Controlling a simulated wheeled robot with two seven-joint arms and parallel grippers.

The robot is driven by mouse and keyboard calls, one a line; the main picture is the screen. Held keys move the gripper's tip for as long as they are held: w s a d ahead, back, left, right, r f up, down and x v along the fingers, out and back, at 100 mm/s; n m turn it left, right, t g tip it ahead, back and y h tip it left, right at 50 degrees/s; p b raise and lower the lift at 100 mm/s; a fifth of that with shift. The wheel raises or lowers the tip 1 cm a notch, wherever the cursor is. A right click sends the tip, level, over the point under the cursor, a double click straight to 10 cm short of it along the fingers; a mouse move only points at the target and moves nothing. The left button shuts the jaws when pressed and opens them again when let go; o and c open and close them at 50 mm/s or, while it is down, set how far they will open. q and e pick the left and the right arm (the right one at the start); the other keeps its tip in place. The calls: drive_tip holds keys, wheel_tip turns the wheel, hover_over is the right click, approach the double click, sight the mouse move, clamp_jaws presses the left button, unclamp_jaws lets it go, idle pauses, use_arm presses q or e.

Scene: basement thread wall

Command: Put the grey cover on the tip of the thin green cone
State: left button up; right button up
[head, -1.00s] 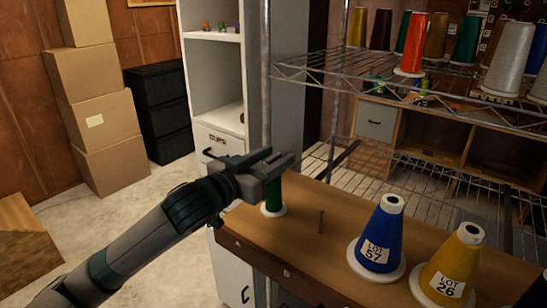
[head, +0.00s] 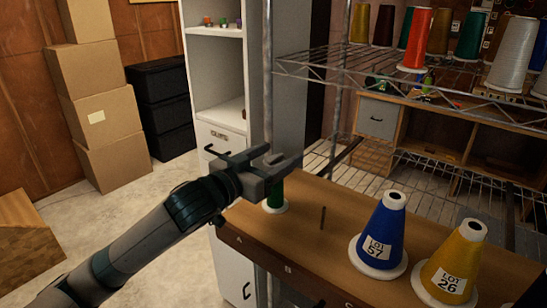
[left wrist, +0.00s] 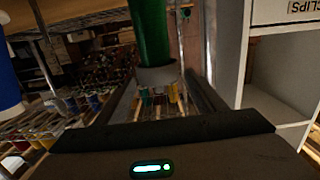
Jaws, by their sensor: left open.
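The thin green cone (head: 275,196) stands on a white base at the left end of the bench. Its upper part is hidden by my left gripper in the head view. In the left wrist view, the green cone (left wrist: 150,35) comes down from the top of the picture. The grey cover (left wrist: 158,76) sits at the cone's narrow end there, between my fingers; how far down it sits is not clear. My left gripper (head: 284,154) is open at the height of the cone's tip, its fingers apart on either side of the cover. My right gripper is not in view.
A blue cone (head: 382,232) and a yellow cone (head: 456,262) stand to the right on the wooden bench (head: 325,255). A small dark peg (head: 322,217) stands between the green and blue cones. A wire shelf (head: 335,64) with several cones is behind, with a metal post near my gripper.

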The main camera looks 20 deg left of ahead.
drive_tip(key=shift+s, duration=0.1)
use_arm(q)
drive_tip(key=shift+s+a, duration=0.2)
drive_tip(key=shift+s, duration=0.45)
drive_tip(key=shift+s+a+b, duration=0.25)
drive_tip(key=shift+s+b, duration=0.2)
drive_tip(key=shift+s, duration=0.25)
drive_tip(key=v, duration=0.3)
drive_tip(key=shift+s+a+b, duration=0.1)
drive_tip(key=shift+s+b, duration=0.1)
drive_tip(key=shift+b, duration=0.15)
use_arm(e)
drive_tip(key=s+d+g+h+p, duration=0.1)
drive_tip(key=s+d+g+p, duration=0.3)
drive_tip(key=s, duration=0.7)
use_arm(q)
drive_tip(key=p+v, duration=1.1)
drive_tip(key=p, duration=0.1)
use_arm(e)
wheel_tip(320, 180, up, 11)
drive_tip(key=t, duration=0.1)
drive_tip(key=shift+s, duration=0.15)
